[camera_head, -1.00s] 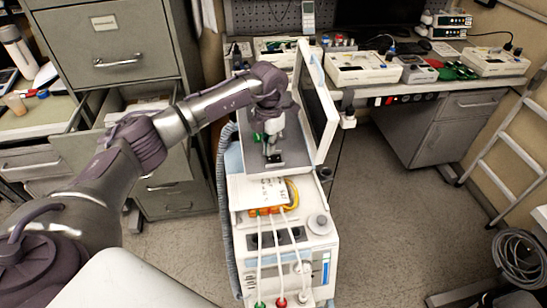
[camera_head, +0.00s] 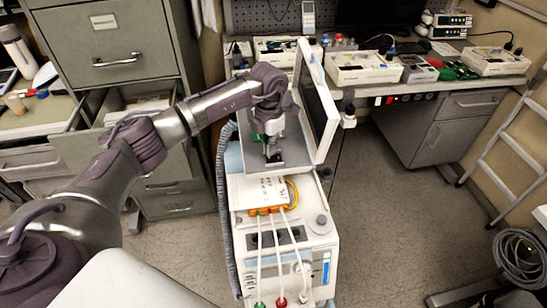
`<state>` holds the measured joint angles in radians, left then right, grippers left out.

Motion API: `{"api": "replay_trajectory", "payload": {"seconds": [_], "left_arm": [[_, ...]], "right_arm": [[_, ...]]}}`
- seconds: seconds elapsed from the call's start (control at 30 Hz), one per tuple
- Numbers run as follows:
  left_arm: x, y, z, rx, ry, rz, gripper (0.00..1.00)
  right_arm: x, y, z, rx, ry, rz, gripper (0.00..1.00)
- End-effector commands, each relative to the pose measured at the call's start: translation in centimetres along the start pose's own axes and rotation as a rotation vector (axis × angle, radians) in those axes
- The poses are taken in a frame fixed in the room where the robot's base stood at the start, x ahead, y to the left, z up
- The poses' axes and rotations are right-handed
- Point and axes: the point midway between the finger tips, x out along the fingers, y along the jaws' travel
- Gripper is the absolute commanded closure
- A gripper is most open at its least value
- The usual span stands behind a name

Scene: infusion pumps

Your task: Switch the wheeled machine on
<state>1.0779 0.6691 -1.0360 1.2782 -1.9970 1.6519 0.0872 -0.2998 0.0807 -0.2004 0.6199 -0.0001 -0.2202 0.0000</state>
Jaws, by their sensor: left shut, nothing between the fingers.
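The wheeled machine (camera_head: 318,240) is a white cart in the middle of the view. Its screen (camera_head: 318,105) stands upright at the top, seen nearly edge-on. White hoses run down its front, and a ribbed grey hose hangs along its left side. A white paper (camera_head: 258,190) lies on it below a grey shelf (camera_head: 297,153). My left gripper (camera_head: 272,154) is shut and empty over this shelf, pointing down, left of the screen. I cannot tell whether its fingertips touch the shelf. My right gripper is out of view. No power switch can be made out clearly.
A grey filing cabinet (camera_head: 115,50) with open drawers stands at the left. A workbench (camera_head: 440,85) with several pump devices runs along the back right. A ladder (camera_head: 505,140) leans at the right, with a coiled cable (camera_head: 520,255) below. The floor right of the cart is clear.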

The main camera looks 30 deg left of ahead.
Motion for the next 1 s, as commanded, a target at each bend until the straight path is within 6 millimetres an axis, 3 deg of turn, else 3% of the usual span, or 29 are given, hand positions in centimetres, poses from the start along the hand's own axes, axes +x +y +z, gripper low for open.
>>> {"api": "replay_trajectory", "payload": {"seconds": [1.0], "left_arm": [[1.6, 0.0, 0.0, 0.000, 0.000, 0.000, 1.00]], "right_arm": [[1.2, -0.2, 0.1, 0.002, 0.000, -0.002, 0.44]]}}
